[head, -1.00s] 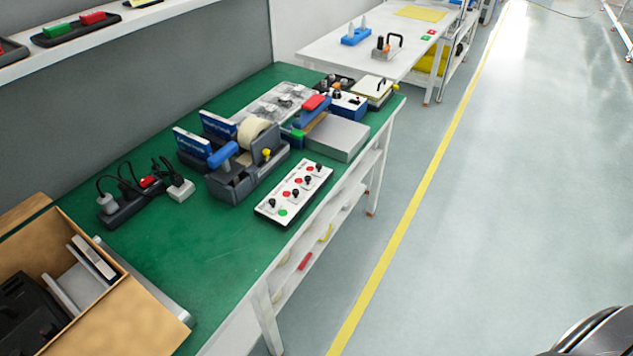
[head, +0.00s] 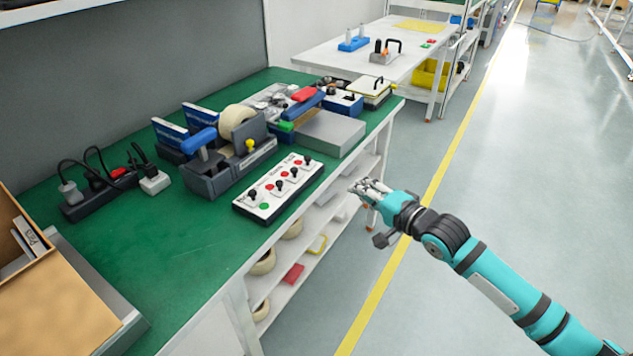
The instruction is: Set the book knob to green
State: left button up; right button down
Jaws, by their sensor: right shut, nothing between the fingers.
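A white control panel (head: 284,191) lies near the front edge of the green bench (head: 190,240). It carries a row of several black knobs, including a front-left knob (head: 252,195), with red dots and one green dot (head: 264,206) beside them. The labels are too small to read, so I cannot tell which knob is the book knob or where each one points. My right gripper (head: 360,185) is shut and empty, over the floor just to the right of the bench edge, apart from the panel. My left gripper is not in view.
Behind the panel stand a tape dispenser (head: 215,178) and a grey box (head: 330,133). A power strip (head: 100,195) lies at the left, and an open cardboard box (head: 60,315) at the near left. The aisle floor right of the bench is clear.

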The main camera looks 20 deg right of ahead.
aim_at(294, 173)
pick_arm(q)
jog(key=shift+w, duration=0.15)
pick_arm(e)
jog(key=shift+s+a+r+y, duration=0.15)
jog(key=shift+a+r, duration=0.15)
jog(key=shift+r, duration=0.25)
jog(key=shift+s+a+r+y, duration=0.15)
jog(key=shift+a+r, duration=0.1)
jog(key=shift+r, duration=0.25)
jog(key=shift+w, duration=0.15)
